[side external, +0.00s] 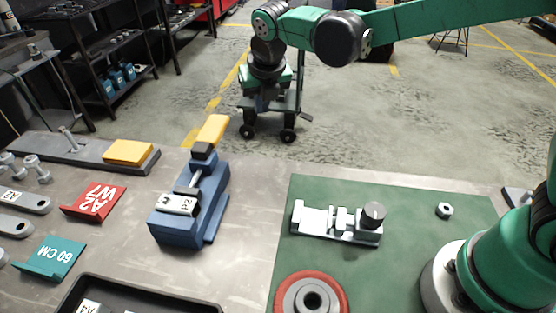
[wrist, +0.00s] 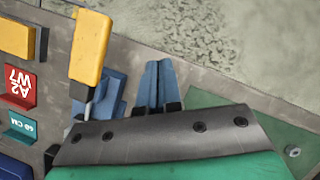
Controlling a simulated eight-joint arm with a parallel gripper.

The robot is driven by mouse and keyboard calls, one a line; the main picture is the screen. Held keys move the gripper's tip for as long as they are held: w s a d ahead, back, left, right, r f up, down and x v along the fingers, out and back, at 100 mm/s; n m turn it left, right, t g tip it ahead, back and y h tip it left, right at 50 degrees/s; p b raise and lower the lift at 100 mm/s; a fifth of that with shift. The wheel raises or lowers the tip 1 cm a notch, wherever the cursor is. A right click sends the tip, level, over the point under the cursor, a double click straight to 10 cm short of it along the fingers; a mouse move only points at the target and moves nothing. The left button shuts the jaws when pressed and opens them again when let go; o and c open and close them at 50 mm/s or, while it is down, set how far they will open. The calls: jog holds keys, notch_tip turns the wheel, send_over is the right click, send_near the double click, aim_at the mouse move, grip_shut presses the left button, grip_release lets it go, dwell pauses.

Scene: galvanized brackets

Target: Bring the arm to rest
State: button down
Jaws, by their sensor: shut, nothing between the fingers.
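My gripper (wrist: 158,66) shows in the wrist view as two blue fingers lying side by side, shut and empty. In the side external view my arm reaches in from the right, and its wrist (side external: 268,65) hangs above the far side of the bench, in front of a wheeled cart. The fingertips are hard to make out there against the dark cart. The fingers look clear of everything on the bench (side external: 245,235). The blue clamp (side external: 185,215) with a yellow handle (wrist: 90,45) lies left of the fingers in the wrist view.
A green mat (side external: 400,265) holds a small silver vise (side external: 335,222), a nut (side external: 444,210) and a red-rimmed wheel (side external: 311,296). A red bracket (side external: 93,202), a teal bracket (side external: 50,258), a black tray (side external: 140,300) and a yellow block (side external: 128,151) sit on the left.

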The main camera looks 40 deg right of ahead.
jog(key=s+d+r+m+t, duration=0.1)
jog(key=s+d+r+m, duration=0.25)
jog(key=m, duration=0.45)
jog(key=s+d+r+m, duration=0.2)
jog(key=s+m, duration=0.3)
jog(key=m, duration=0.3)
jog(key=s+d+f+m+t, duration=0.1)
jog(key=s+m, duration=0.2)
jog(key=m, duration=0.5)
jog(key=s+d+f+m+t+y, duration=0.1)
jog(key=s+m, duration=0.3)
jog(key=m, duration=0.5)
jog(key=shift+d+f, duration=0.35)
jog(key=shift+f, duration=0.35)
